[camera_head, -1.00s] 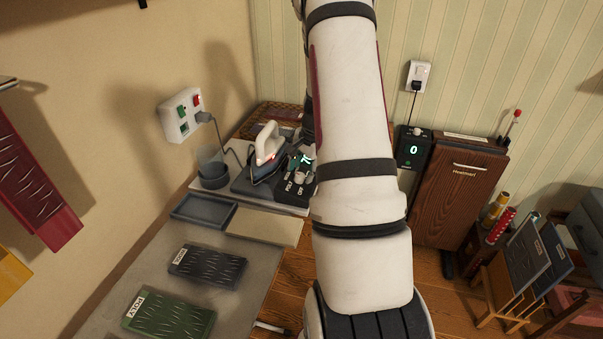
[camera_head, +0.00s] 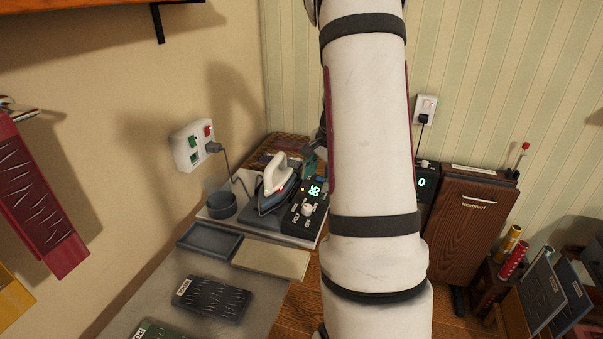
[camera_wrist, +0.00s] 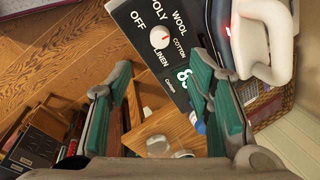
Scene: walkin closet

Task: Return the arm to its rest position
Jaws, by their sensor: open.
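My arm (camera_head: 372,150) rises through the middle of the head view, and its far end is mostly hidden behind its own links. In the wrist view my gripper (camera_wrist: 160,66) is open, with its two green-padded fingers apart and nothing held between them. Beyond the fingers is a black control box (camera_wrist: 135,20) with a white dial (camera_wrist: 159,37) and a lit green number. The white-handled iron (camera_wrist: 262,40) is close to the right finger; I cannot tell whether they touch. In the head view the iron (camera_head: 280,180) stands beside the control box (camera_head: 302,210).
A grey cup (camera_head: 221,205), a shallow tray (camera_head: 208,241) and a pale pad (camera_head: 270,258) surround the iron's station. A power cord runs to the wall outlet (camera_head: 190,148). A brown wooden cabinet (camera_head: 470,228) stands to the right of my arm.

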